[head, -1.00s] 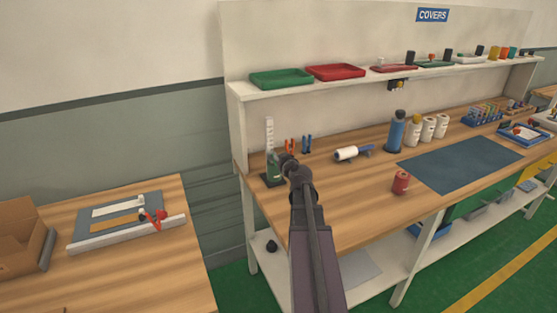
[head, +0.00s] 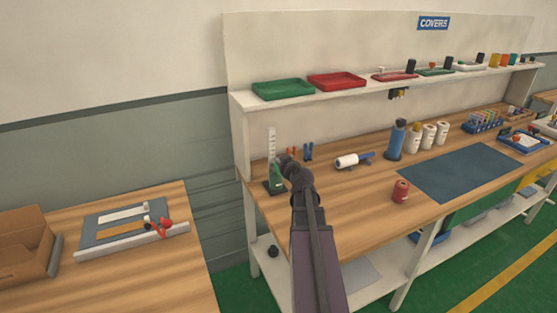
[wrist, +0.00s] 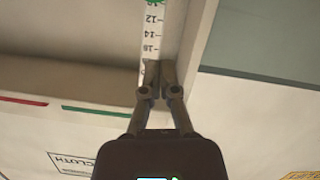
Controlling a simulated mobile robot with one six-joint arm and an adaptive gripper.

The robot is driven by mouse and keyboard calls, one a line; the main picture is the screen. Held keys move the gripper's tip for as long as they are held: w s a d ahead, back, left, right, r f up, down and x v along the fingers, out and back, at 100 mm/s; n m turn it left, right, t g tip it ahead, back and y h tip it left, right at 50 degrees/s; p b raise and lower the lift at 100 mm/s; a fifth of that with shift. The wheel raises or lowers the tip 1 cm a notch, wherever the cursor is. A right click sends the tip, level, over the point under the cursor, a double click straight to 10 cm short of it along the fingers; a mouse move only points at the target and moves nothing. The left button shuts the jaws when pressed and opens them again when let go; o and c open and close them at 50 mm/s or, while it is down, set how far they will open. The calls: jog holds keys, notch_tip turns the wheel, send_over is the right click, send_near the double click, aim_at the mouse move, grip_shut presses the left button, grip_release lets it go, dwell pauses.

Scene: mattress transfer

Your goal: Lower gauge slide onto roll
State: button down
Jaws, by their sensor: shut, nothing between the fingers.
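The gauge is a white upright scale (head: 271,143) on a dark base (head: 273,187) at the left end of the bench. A green part (head: 276,178) shows low on it, partly hidden by my arm; I cannot tell slide from roll there. In the wrist view the numbered scale (wrist: 153,32) runs down from the top edge, with a bit of green (wrist: 150,2) at the very top. My gripper (wrist: 153,64) is shut and empty, its fingertips in front of the scale; whether they touch it is unclear. In the head view my gripper (head: 283,161) is beside the gauge.
Red and blue pliers-like tools (head: 300,153), a white roll (head: 347,161) and a red spool (head: 401,191) stand right of the gauge. A shelf (head: 246,99) with trays hangs above. Bare wood (head: 345,205) lies in front; a second table (head: 150,275) stands at the left.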

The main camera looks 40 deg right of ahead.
jog(key=p+v, duration=0.1)
jog(key=v, duration=0.8)
jog(key=shift+p, duration=0.35)
jog(key=shift+f, duration=0.1)
jog(key=w+a+f+n+g+y, duration=0.1)
jog(key=w+a+f+g+y, duration=0.2)
jog(key=a, duration=0.8)
jog(key=w+a+f+n+g+y, duration=0.15)
jog(key=a+f+y, duration=0.3)
jog(key=a, duration=0.65)
jog(key=s+a+f+g+h, duration=0.1)
jog(key=s+a+f+g, duration=0.2)
jog(key=s+a+g, duration=0.2)
jog(key=s+a+f+m+g+h, duration=0.1)
jog(key=s+a+g, duration=0.4)
jog(key=a, duration=0.5)
jog(key=shift+s+f+h, duration=0.2)
jog(key=shift+f+h, duration=0.45)
jog(key=shift+f, duration=0.7)
jog(key=shift+s+a+m, duration=0.1)
jog(key=shift+a+m, duration=0.05)
jog(key=shift+m, duration=0.1)
